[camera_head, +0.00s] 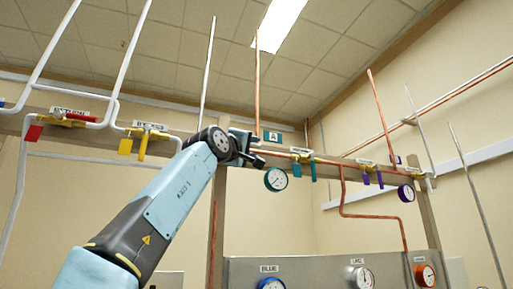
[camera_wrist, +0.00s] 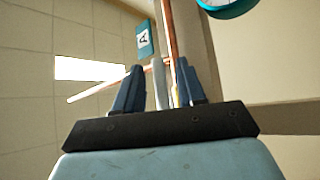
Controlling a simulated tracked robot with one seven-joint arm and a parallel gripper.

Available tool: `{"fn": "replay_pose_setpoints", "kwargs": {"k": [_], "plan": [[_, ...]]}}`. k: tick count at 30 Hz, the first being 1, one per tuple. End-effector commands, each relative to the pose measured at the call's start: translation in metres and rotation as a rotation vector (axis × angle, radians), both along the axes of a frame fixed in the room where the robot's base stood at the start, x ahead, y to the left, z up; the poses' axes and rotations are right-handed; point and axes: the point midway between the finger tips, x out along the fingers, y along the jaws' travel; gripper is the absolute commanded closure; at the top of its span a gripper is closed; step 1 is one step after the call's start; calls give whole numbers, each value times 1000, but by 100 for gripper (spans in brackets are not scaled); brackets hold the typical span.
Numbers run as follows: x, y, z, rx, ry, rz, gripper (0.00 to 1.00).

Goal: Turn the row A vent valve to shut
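The teal row sign "A" (camera_head: 272,136) hangs on the rail just right of my gripper (camera_head: 254,148); it also shows in the wrist view (camera_wrist: 144,40). To the right is a valve with teal handles (camera_head: 303,168) on the copper line, under a small white label too small to read. I cannot tell which valve is the vent. My gripper is raised to the rail beside a vertical copper pipe (camera_head: 257,85). In the wrist view its dark fingers (camera_wrist: 160,88) stand apart, with a pale grey bar (camera_wrist: 158,75) and a bit of yellow between or behind them; contact cannot be told.
A teal-rimmed gauge (camera_head: 276,180) hangs just below right of my gripper. Purple valve handles (camera_head: 371,178) and a purple gauge (camera_head: 406,193) are further right. Yellow (camera_head: 142,145) and red (camera_head: 68,120) valves are left. A grey panel (camera_head: 315,270) with gauges stands below.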

Motion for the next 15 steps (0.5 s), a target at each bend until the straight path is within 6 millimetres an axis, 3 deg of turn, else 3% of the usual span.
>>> {"fn": "replay_pose_setpoints", "kwargs": {"k": [6, 15], "plan": [[16, -11, 8, -1, 1, 0, 60], [21, -14, 11, -1, 0, 0, 60]]}}
